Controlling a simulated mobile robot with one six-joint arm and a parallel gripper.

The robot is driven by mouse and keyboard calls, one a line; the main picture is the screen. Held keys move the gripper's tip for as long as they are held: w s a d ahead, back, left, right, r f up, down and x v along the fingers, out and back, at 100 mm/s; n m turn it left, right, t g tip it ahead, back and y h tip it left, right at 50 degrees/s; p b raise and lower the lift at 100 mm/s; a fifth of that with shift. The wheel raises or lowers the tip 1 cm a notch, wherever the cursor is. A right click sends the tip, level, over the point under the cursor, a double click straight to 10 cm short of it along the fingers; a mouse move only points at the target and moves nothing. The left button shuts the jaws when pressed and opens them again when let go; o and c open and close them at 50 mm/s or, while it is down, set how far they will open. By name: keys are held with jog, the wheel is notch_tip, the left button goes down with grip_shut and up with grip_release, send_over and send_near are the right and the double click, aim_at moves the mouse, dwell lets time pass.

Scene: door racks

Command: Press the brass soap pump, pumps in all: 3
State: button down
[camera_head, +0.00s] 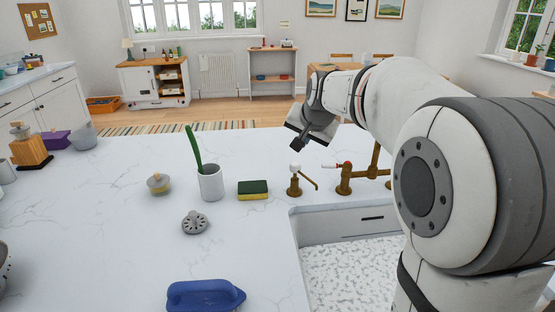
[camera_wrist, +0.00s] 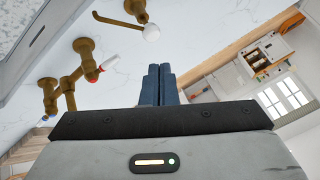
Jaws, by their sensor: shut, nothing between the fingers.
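The brass soap pump (camera_head: 294,185) stands upright on the white worktop, just beyond the sink's back left corner. It has a white knob (camera_head: 295,167) on top and a thin spout reaching right. In the wrist view the pump (camera_wrist: 135,8) is at the top edge, partly cut off, with its white knob (camera_wrist: 151,33) towards the fingers. My gripper (camera_head: 297,145) is shut and empty, tilted, and appears a little above the knob in the head view. In the wrist view its fingertips (camera_wrist: 160,70) are together and apart from the knob.
The brass tap (camera_head: 345,182), with a red-tipped lever, stands right of the pump. A sponge (camera_head: 253,189) and white cup (camera_head: 210,184) with a green-handled item are left. The sink (camera_head: 350,222) opens in front. A blue iron-shaped object (camera_head: 205,295) lies at the front.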

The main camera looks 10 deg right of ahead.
jog(key=m+t+b, duration=0.1)
jog(key=m, duration=0.1)
send_over(296, 166)
jog(key=shift+w+f, duration=0.1)
jog(key=shift+f, duration=0.15)
jog(key=shift+f, duration=0.1)
notch_tip(296, 166, down, 9)
jog(key=b, duration=0.7)
jog(key=shift+r, duration=0.2)
jog(key=shift+f, duration=0.15)
dwell(1.2)
jog(key=shift+f+b, duration=0.3)
jog(key=shift+b, duration=0.05)
